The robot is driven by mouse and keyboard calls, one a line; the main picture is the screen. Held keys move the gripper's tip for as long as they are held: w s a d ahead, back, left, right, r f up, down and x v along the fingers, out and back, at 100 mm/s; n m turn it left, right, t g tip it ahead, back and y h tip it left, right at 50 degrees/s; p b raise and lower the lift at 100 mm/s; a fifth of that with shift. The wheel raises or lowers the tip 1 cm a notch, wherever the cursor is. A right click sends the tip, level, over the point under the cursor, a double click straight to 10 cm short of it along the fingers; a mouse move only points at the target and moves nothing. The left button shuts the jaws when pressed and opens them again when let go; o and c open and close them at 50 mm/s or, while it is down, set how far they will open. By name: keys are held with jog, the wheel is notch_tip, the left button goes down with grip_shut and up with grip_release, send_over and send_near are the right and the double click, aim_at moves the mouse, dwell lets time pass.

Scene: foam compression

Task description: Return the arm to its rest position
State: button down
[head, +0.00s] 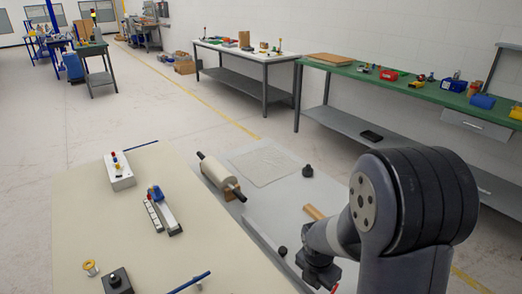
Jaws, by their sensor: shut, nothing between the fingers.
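My arm (415,205) rises large at the right of the head view, bent over, with its wrist low in front of the grey work surface. My gripper (322,276) is at the bottom, dark, partly cut off by my own arm and the frame edge. It is shut and empty. A pale foam-like sheet (268,164) lies flat on the grey surface (275,203), apart from my gripper. A pale roller with dark ends (218,174) lies on a wooden support left of the sheet.
A cream table (105,225) at the left holds a white control box (119,171), a lever device (162,211), a yellow spool (90,267) and a black block (117,281). A black knob (308,171) and a wooden piece (313,212) are near my arm. A green bench (420,92) stands behind.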

notch_tip(320, 180, up, 6)
jog(key=shift+s+a, duration=0.25)
jog(key=shift+a, duration=0.05)
dwell(0.3)
